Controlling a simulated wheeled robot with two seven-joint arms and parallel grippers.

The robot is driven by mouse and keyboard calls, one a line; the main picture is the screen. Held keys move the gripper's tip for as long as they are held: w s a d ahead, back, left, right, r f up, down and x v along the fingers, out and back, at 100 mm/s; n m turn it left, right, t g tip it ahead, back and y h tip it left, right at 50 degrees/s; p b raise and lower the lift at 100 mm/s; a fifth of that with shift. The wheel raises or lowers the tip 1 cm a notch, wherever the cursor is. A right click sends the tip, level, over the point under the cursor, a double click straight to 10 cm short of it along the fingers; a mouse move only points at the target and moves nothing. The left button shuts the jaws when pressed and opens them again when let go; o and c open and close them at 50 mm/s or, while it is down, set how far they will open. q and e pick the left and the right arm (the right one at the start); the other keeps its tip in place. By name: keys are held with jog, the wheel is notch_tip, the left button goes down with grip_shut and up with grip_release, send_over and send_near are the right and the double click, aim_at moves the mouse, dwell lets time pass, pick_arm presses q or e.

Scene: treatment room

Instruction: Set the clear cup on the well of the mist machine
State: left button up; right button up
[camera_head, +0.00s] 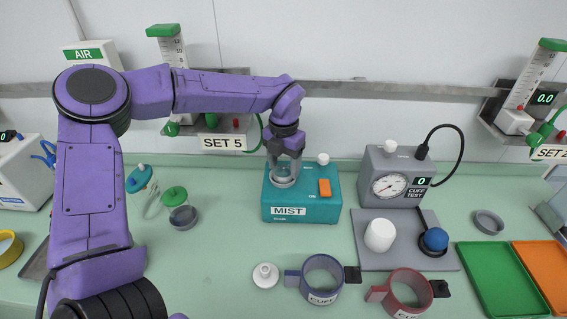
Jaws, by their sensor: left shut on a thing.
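The mist machine (302,212) is a teal box with a MIST label and an orange switch, standing on the green counter. My left gripper (285,165) reaches over its top left part. It is shut on the clear cup (285,177), which sits between the fingers, right over the machine's well. The cup looks upright. The well is mostly hidden by the cup and gripper, and I cannot tell whether the cup touches it. My right gripper is not in view.
A grey cuff tester (391,178) stands right of the machine, with a grey tray (372,258) before it. A blue cuff (318,279), a red cuff (404,291) and a white disc (265,275) lie in front. A green-topped part (174,195) lies left.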

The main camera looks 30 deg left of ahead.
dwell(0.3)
pick_arm(q)
jog(key=o, duration=1.2)
notch_tip(320, 180, up, 7)
jog(key=p, duration=0.6)
